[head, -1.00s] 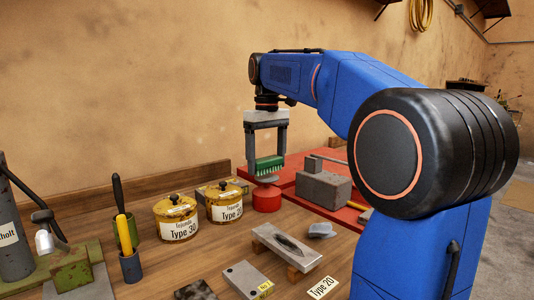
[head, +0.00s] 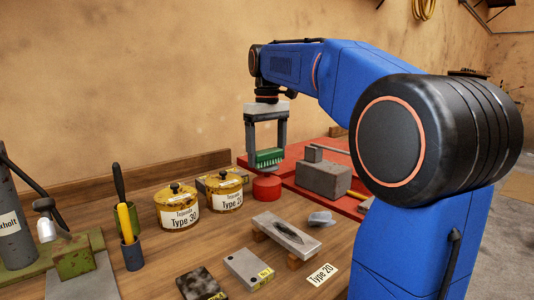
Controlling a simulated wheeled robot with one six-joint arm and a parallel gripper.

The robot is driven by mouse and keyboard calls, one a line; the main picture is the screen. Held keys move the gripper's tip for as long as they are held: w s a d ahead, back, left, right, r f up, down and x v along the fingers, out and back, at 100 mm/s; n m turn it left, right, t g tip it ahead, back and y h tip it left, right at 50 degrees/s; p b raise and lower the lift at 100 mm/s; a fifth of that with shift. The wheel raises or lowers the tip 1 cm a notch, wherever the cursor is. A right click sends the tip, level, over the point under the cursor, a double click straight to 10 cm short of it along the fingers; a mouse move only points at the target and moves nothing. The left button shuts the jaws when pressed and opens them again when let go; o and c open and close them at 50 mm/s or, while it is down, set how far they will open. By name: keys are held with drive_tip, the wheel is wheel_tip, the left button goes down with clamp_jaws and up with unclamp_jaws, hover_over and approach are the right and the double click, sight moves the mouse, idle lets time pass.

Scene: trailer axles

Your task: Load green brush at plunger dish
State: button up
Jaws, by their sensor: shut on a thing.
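The green brush (head: 269,156) is between the fingers of my gripper (head: 268,151), which is shut on it. Its green block is level and its pale bristles point down. Just below is the plunger dish, a squat red cylinder (head: 267,189) on the wooden bench with a small dish on top. The gripper and brush are right over it. The dish is mostly hidden under the brush, and I cannot tell whether the bristles touch it.
Two yellow pots (head: 178,207) stand left of the red cylinder. A grey block (head: 322,181) sits on a red plate to the right. A metal plate on wooden blocks (head: 286,233) lies in front.

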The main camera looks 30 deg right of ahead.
sight(267, 151)
drive_tip(key=shift+f, duration=0.9)
idle(1.8)
drive_tip(key=shift+r, duration=3.55)
